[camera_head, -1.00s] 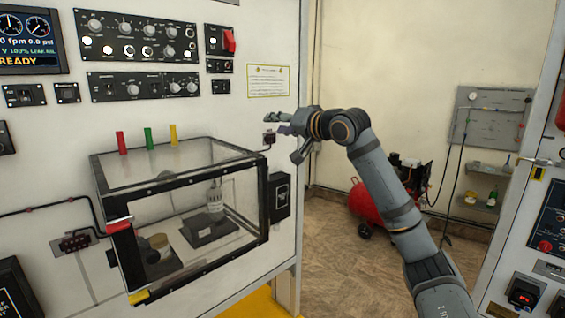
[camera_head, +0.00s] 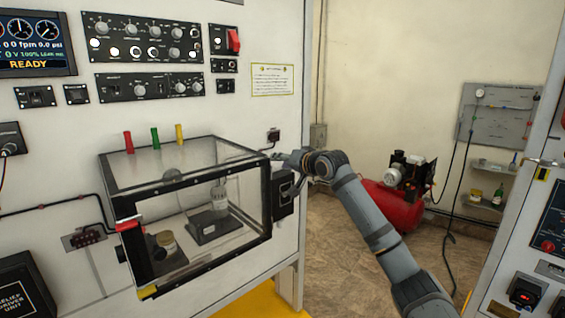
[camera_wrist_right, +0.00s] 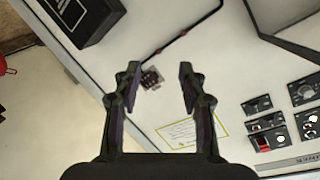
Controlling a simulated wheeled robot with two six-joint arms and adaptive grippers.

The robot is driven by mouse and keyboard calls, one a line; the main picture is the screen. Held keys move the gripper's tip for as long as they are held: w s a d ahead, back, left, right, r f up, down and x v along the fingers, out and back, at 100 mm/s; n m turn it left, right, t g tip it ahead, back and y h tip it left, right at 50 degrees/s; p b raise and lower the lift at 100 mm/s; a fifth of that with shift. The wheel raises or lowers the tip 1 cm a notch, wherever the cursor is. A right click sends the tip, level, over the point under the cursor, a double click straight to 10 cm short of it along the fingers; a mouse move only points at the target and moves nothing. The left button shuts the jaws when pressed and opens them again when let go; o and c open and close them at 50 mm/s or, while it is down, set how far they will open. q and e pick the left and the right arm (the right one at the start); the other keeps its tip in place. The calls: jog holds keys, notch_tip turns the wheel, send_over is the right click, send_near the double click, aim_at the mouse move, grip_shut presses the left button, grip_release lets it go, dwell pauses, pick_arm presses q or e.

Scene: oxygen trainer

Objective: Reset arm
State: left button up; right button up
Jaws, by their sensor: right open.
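My right gripper (camera_head: 282,160) is beside the right end of the clear chamber, in front of the white panel, in the head view. In the right wrist view my right gripper (camera_wrist_right: 158,78) has its two fingers apart with nothing between them. A small dark connector on the panel (camera_wrist_right: 151,78) shows beyond the gap between the fingers. My right arm (camera_head: 370,222) reaches in from the lower right. My left gripper is not in view.
The clear chamber (camera_head: 150,204) with a black frame juts from the white panel (camera_head: 50,135). A black box (camera_head: 283,195) is mounted by its right end, close to my gripper. A red compressor (camera_head: 393,207) stands on the floor behind my arm. A control cabinet (camera_head: 525,245) stands at right.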

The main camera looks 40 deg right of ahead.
dwell(0.3)
